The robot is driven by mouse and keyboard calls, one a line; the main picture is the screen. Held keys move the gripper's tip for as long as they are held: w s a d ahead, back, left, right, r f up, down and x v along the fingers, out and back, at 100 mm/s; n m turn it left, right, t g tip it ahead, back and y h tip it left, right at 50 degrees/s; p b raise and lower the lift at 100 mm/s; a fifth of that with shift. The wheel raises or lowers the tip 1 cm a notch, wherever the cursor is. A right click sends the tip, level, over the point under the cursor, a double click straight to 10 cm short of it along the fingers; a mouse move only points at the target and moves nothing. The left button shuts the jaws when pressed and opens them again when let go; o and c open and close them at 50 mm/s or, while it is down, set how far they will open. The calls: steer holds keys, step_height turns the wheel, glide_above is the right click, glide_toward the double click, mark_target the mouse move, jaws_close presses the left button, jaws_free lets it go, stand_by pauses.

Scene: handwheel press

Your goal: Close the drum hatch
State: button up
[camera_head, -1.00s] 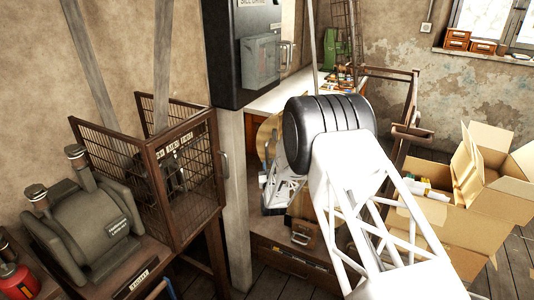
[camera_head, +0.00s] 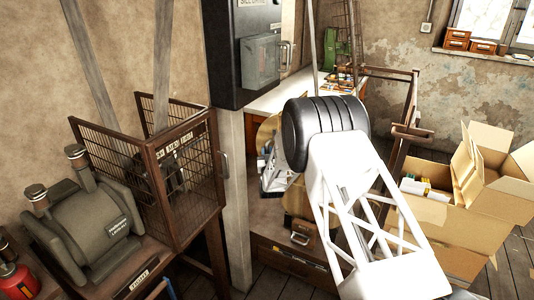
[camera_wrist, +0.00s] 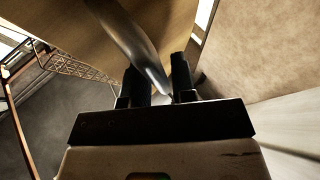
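In the head view, the edge of a tan round disc (camera_head: 265,133), possibly the drum hatch, shows between the grey post and my arm. Much of it is hidden by my arm. My gripper end (camera_head: 273,176) is low beside this disc, partly hidden. In the wrist view, a broad tan surface (camera_wrist: 190,22) fills the top. A curved metal bar (camera_wrist: 137,45) runs down from it toward the space between the fingers of my gripper (camera_wrist: 158,76). The fingers are apart, and I cannot make out firm contact with the bar.
A grey post (camera_head: 234,190) and a mesh cage (camera_head: 190,185) stand left of my gripper. A brown drawer chest (camera_head: 285,258) is below. Open cardboard boxes (camera_head: 490,200) are at right. A dark wall cabinet (camera_head: 235,55) hangs above the post.

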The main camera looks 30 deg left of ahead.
jaws_close()
steer(key=shift+d, duration=0.1)
steer(key=d+f+m+t+h, duration=0.2)
steer(key=d+m+t+h, duration=0.6)
steer(key=d+m, duration=0.6)
steer(key=d+f+m+g+h, duration=0.5)
steer(key=f+m+h, duration=0.5)
steer(key=m+h, duration=0.5)
steer(key=shift+d+f+m+g+h, duration=0.35)
steer(key=shift+d+m, duration=0.9)
steer(key=shift+m, duration=1.25)
steer(key=shift+f, duration=0.1)
